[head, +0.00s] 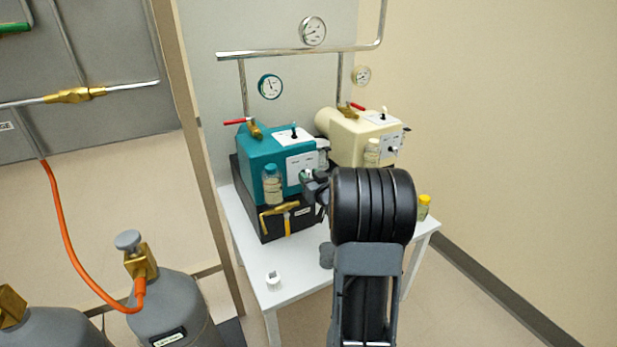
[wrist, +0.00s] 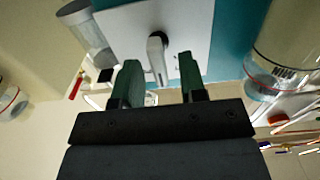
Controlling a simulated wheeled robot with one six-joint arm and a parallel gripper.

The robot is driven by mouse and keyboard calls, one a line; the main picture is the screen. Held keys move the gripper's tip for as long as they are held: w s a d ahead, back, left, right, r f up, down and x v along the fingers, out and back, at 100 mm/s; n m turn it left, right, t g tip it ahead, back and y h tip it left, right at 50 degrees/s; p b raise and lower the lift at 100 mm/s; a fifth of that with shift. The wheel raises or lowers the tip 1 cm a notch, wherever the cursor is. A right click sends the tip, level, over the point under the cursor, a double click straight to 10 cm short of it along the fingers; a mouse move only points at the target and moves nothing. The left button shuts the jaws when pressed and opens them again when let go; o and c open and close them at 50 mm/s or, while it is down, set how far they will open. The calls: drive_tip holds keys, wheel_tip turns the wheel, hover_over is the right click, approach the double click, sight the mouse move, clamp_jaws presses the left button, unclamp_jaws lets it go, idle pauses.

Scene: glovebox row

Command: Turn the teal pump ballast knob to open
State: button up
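The teal pump (head: 262,158) stands on a white table, with a white panel (head: 300,162) on its front. My gripper (head: 313,182) is in front of this panel, partly hidden by my own arm. In the wrist view my gripper (wrist: 159,62) is open, with two green-tipped fingers apart. A grey knob with a lever-like grip (wrist: 156,44) stands out from the white panel between and just beyond the fingertips. I see a gap on both sides of it, and no contact shows. Its markings are not readable.
A cream pump (head: 352,132) stands behind to the right. A small white item (head: 273,281) and a yellow-capped vial (head: 424,207) are on the table (head: 252,262).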

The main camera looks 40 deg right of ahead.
drive_tip(key=shift+w+d, duration=0.1)
drive_tip(key=shift+w, duration=0.5)
clamp_jaws()
